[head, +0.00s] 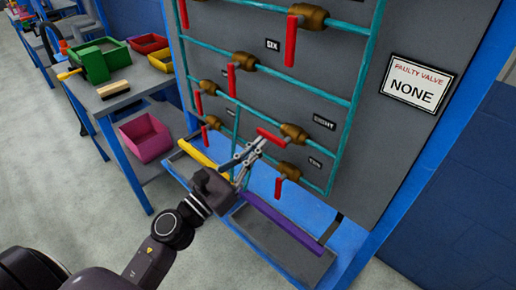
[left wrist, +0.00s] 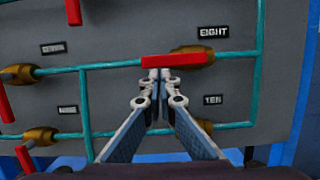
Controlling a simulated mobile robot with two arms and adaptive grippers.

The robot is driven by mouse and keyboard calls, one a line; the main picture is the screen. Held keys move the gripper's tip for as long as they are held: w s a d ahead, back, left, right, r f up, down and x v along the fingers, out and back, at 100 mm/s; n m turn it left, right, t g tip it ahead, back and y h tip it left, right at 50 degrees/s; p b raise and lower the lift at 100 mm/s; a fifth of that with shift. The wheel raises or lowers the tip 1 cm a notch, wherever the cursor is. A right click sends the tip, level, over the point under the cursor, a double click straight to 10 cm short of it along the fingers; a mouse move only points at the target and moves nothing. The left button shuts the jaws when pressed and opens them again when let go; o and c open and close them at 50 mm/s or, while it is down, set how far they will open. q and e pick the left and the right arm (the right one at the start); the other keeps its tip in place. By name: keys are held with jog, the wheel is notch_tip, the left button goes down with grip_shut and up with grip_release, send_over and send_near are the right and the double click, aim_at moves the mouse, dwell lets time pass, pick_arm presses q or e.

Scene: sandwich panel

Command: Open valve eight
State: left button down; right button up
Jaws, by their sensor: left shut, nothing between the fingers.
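Valve eight has a brass body (head: 294,133) on a teal pipe and a red lever (head: 271,138). In the left wrist view the red lever (left wrist: 175,60) lies level, in line with the pipe, below the EIGHT label (left wrist: 214,32). My left gripper (head: 256,148) is shut and empty at the panel. In the left wrist view its fingertips (left wrist: 160,76) are together just under the lever's left part. I cannot tell whether they touch it. My right gripper is not in view.
Valve ten's red lever (head: 279,188) hangs down below valve eight. Other valves, such as the one near the SIX label (head: 272,44), also have hanging levers. A sign (head: 417,84) reads "FAULTY VALVE NONE". A workbench with bins, including a pink bin (head: 146,138), stands left.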

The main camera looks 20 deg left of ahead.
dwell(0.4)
pick_arm(q)
jog(key=v, duration=1.2)
jog(key=w+a+f+n+g+y, duration=0.1)
jog(key=w+a+f+n+y, duration=0.15)
jog(key=f+n, duration=0.7)
jog(key=w+a+f+n+g+y, duration=0.1)
jog(key=f+n+g+y, duration=0.15)
jog(key=f+n, duration=0.7)
jog(key=s+d+f+n+g+y, duration=0.1)
jog(key=s+f+n+g, duration=0.15)
jog(key=f, duration=0.85)
jog(key=s+f+n+g+y, duration=0.1)
jog(key=s+f+n, duration=0.2)
jog(key=f, duration=0.8)
jog(key=s+d+f+n+g, duration=0.3)
jog(key=s+f+n+g, duration=0.3)
jog(key=s+f, duration=0.7)
jog(key=s+f+n+g, duration=0.2)
jog(key=s+f, duration=0.3)
jog(key=s, duration=0.3)
jog(key=s+f+n+g, duration=0.3)
jog(key=s+f+n, duration=0.2)
jog(key=s, duration=0.4)
jog(key=shift+s+d+f+g, duration=0.15)
jog(key=shift+s+f+g, duration=0.2)
jog(key=shift+f, duration=0.15)
